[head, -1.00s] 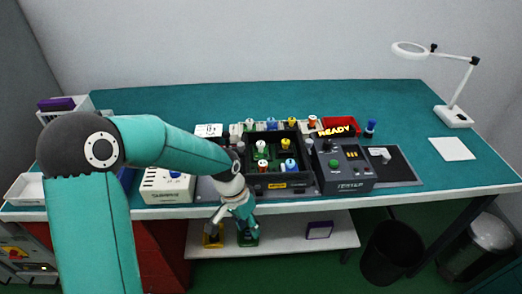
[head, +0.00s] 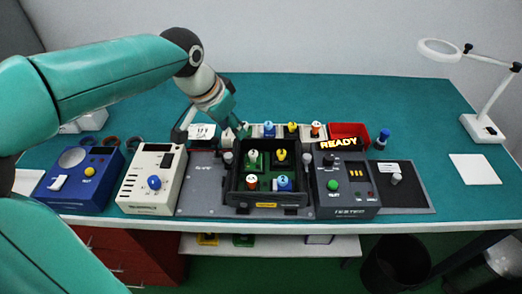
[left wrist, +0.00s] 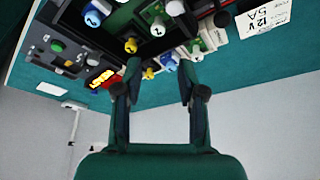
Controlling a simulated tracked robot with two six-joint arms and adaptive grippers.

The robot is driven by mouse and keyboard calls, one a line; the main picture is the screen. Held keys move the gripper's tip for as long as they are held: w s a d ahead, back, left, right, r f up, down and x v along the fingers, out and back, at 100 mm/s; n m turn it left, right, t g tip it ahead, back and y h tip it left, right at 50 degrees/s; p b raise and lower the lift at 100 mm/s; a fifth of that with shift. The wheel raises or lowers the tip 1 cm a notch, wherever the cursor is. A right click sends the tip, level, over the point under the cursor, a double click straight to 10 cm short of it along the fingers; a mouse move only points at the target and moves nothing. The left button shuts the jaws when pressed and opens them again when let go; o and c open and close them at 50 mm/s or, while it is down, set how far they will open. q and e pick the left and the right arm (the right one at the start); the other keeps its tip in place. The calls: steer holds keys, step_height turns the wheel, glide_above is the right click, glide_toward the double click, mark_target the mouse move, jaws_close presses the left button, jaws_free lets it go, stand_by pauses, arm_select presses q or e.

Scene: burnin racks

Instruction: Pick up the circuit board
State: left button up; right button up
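Several small green circuit boards with coloured knobs sit in a black tray (head: 238,197). One board (head: 253,186) is at its front left, under a white-and-orange knob. Behind the tray is a row with white, blue, yellow and orange knobs (head: 292,128); a green-and-white one (head: 245,129) is at its left end. I cannot tell which board the task means. My left gripper (head: 211,133) is over the bench behind and left of the tray, fingers apart and empty. In the left wrist view the open gripper (left wrist: 160,68) has the row's blue knob (left wrist: 169,63) beyond its fingertips. My right gripper is not in view.
A cream power unit (head: 150,185) and a blue box (head: 80,182) stand left of the tray.

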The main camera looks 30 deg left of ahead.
arm_select(q)
glide_toward(254, 152)
steer(key=x, duration=0.5)
steer(key=shift+s+a+f, duration=0.15)
steer(key=shift+s+a, duration=0.1)
steer(key=shift+s, duration=0.05)
steer(key=shift+w+p+x, duration=0.15)
steer(key=shift+p+x, duration=0.25)
steer(key=shift+x, duration=0.9)
steer(key=shift+w+p+x, duration=0.15)
steer(key=shift+p+x, duration=0.25)
steer(key=shift+x, duration=0.9)
steer(key=shift+d, duration=0.2)
jaws_close()
